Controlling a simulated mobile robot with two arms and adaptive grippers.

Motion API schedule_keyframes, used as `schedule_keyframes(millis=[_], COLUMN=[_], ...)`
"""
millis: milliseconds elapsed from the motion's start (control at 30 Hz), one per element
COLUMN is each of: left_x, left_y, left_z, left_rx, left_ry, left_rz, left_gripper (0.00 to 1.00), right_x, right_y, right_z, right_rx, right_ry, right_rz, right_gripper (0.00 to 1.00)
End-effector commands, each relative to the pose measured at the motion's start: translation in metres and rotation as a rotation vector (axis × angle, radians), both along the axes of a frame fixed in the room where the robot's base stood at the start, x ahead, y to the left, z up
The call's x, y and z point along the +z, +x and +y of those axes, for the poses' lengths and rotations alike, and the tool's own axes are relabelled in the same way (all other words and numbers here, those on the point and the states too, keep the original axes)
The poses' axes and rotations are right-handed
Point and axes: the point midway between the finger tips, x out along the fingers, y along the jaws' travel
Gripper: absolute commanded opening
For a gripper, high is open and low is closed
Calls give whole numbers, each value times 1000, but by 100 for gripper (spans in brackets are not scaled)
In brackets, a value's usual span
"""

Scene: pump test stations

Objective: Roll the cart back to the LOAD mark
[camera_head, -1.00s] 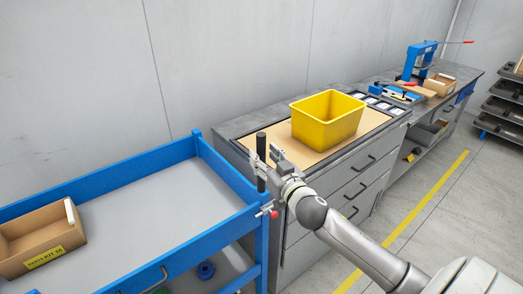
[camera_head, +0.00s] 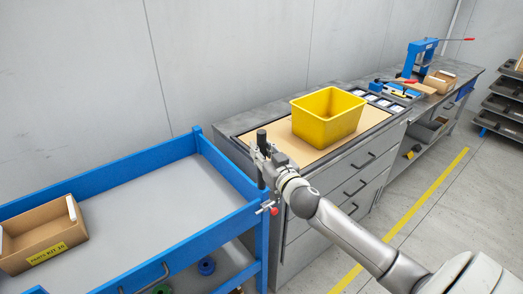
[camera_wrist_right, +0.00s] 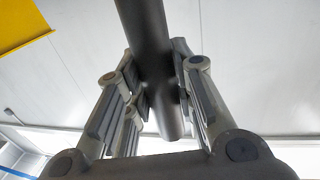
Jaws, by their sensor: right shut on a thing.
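The blue cart (camera_head: 150,171) with a grey top shelf (camera_head: 150,215) stands at the left in the head view. Its dark upright handle post (camera_head: 261,138) rises at the cart's right corner. My right gripper (camera_head: 265,160) is shut on this handle. In the right wrist view the fingers (camera_wrist_right: 160,100) press on both sides of the dark bar (camera_wrist_right: 150,45). A LOAD mark cannot be made out. My left gripper is not in view.
A cardboard kit box (camera_head: 42,240) sits on the cart's top shelf. A workbench with grey drawers (camera_head: 345,190) and a yellow bin (camera_head: 327,118) stands close to the cart's right side. A yellow floor line (camera_head: 425,206) runs along open floor at the right.

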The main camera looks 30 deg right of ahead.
Motion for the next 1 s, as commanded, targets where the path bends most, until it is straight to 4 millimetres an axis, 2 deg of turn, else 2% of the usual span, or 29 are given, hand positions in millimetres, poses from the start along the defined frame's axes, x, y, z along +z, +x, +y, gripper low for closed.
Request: schedule_keyframes(millis=[667,700,833,1000], left_x=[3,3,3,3], left_y=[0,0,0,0], left_z=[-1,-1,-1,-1], left_rx=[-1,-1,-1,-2], left_ry=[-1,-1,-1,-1], left_rz=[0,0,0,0], left_gripper=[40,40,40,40], right_x=[0,0,0,0], right_y=[-1,-1,-1,0], right_z=[8,7,7,6], right_rx=[3,3,2,1], right_ry=[1,1,1,1], right_rz=[0,0,0,0], right_gripper=[0,29,45,46])
